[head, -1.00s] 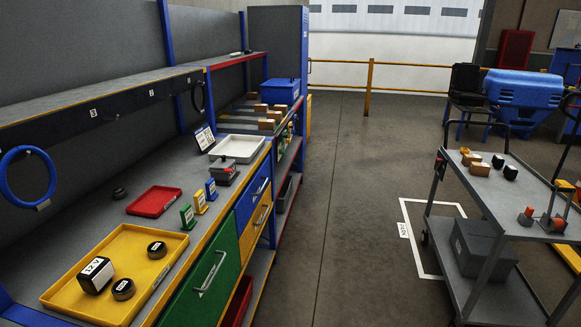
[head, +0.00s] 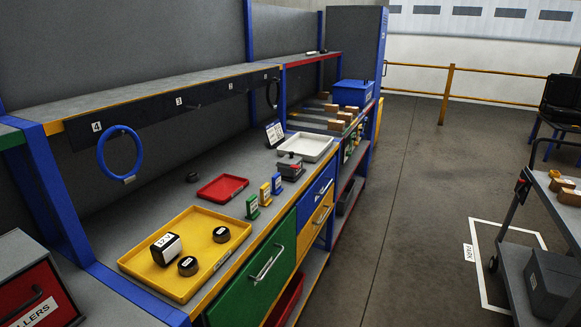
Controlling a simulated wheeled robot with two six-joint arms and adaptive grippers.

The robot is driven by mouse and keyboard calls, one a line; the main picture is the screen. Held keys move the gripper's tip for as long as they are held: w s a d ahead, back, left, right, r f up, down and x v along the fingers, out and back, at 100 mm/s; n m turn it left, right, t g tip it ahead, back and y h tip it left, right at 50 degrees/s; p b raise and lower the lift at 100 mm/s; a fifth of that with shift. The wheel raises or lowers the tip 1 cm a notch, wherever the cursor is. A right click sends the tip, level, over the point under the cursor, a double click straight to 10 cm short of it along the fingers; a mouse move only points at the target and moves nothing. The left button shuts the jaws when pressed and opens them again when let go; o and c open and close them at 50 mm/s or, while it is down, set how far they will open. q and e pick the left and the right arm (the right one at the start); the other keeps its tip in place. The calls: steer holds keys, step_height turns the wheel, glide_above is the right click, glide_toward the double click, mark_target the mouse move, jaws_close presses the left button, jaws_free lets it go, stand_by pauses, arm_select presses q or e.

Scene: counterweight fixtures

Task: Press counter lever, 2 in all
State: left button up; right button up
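A small grey device with a dark top (head: 289,165) stands on the workbench, just in front of the white tray. It may be the counter, but its lever and any reading are too small to make out. Neither of my grippers is in the head view.
The bench holds a yellow tray (head: 133,262) with a black-and-white block (head: 166,249) and two dark discs, a red tray (head: 222,187), a white tray (head: 306,146), and green, yellow and blue stands. A trolley (head: 548,215) stands right. The aisle floor (head: 410,200) is clear.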

stand_by(0.3)
jaws_close()
stand_by(1.3)
